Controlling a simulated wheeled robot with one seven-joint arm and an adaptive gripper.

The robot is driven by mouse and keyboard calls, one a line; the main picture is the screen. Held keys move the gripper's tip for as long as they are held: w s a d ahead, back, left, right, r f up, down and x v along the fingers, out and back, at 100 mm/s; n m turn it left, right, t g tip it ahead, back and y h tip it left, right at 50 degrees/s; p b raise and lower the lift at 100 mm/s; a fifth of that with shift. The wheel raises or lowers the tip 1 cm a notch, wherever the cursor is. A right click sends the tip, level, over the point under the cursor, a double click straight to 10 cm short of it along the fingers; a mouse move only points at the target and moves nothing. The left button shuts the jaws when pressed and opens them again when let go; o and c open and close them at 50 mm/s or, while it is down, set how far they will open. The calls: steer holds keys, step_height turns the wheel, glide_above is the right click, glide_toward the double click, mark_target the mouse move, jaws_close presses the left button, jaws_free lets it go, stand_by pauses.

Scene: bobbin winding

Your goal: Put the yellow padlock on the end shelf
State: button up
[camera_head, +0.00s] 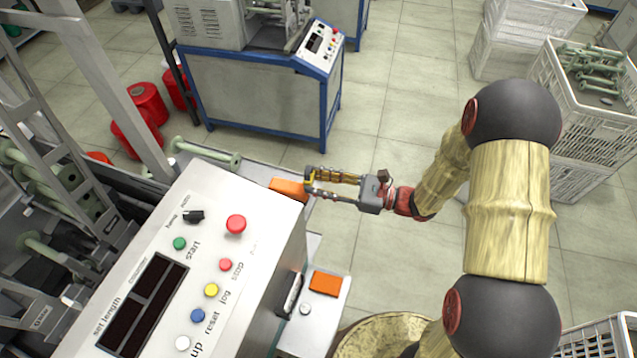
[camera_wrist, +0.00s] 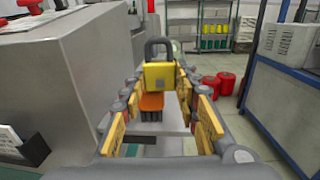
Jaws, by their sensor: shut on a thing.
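My gripper (camera_head: 312,184) is shut on the yellow padlock (camera_wrist: 158,75), which sits upright between the fingertips with its dark shackle up. In the head view only a small yellow part of the padlock (camera_head: 309,174) shows at the fingertips. The gripper is beside the far right corner of the control box, above a pale shelf (camera_head: 247,173) at the machine's end. An orange-topped thing with dark bristles, like a brush (camera_wrist: 151,104), lies beyond and below the padlock. I cannot tell the padlock's exact height above the shelf.
The control box (camera_head: 190,255) with buttons stands close to the gripper's left. A second pale shelf (camera_head: 331,308) carries an orange thing (camera_head: 325,283) and a small round thing.

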steer(key=shift+f, duration=0.15)
steer(key=o, duration=1.3)
